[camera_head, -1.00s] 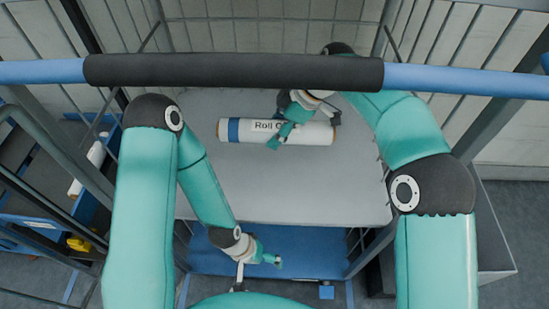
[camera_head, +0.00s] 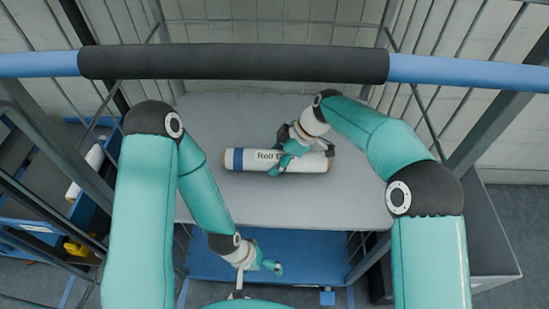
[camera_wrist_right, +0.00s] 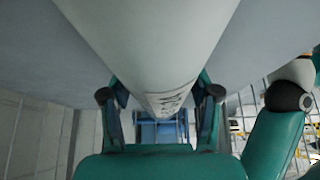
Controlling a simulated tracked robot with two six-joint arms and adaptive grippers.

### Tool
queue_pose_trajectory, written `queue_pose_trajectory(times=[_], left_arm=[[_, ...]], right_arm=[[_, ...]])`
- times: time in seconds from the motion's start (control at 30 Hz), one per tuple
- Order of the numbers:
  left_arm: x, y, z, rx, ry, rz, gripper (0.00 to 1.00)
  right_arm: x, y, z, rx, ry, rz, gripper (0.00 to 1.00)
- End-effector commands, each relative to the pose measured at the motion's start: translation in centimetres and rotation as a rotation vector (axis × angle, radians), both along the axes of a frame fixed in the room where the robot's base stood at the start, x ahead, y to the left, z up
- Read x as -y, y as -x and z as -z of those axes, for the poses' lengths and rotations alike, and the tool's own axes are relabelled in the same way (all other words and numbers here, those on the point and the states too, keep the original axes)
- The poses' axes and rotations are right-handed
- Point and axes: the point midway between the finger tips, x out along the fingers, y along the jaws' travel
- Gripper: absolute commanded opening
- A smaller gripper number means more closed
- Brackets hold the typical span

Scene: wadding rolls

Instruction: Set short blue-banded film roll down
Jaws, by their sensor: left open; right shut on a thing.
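The short blue-banded film roll (camera_head: 250,159) is white with a blue band near its left end and printed lettering. It lies horizontally across the view at the grey shelf (camera_head: 290,205). I cannot tell whether it touches the surface. My right gripper (camera_head: 291,156) is shut on the roll right of its middle and hides part of the lettering. In the right wrist view the roll (camera_wrist_right: 150,40) runs between the two fingers (camera_wrist_right: 160,100). My left gripper (camera_head: 268,266) is open and empty, low in front of the shelf's front edge.
A black-sleeved blue bar (camera_head: 235,63) crosses above the shelf. Wire mesh sides (camera_head: 450,60) enclose it. A blue lower deck (camera_head: 300,262) lies below. A blue cart with a white roll (camera_head: 86,172) stands at left. The shelf's front half is clear.

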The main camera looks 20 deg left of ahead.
Motion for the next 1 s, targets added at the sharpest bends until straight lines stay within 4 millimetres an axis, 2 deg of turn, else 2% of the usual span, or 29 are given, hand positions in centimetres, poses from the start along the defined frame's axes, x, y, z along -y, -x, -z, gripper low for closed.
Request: queue_pose_trajectory(times=[0.13, 0.17, 0.3, 0.73, 0.87, 1.0], left_arm=[[0.0, 0.0, 0.3, 0.000, 0.000, 0.000, 1.00], [0.0, 0.0, 0.1, 0.000, 0.000, 0.000, 1.00], [0.0, 0.0, 0.1, 0.000, 0.000, 0.000, 1.00], [0.0, 0.0, -0.1, 0.000, 0.000, 0.000, 1.00], [0.0, 0.0, -0.2, 0.000, 0.000, 0.000, 1.00], [0.0, 0.0, -0.5, 0.000, 0.000, 0.000, 1.00]], right_arm=[[0.0, 0.0, 0.1, 0.002, -0.002, 0.000, 0.02], [0.0, 0.0, 0.1, 0.000, 0.000, 0.000, 0.66], [0.0, 0.0, 0.1, 0.000, 0.000, 0.000, 0.86], [0.1, -0.1, -0.5, 0.001, 0.000, 0.000, 0.86], [0.9, -0.3, -2.0, 0.002, -0.001, 0.000, 0.86], [2.2, -0.7, -4.5, 0.003, -0.001, 0.000, 0.86]])
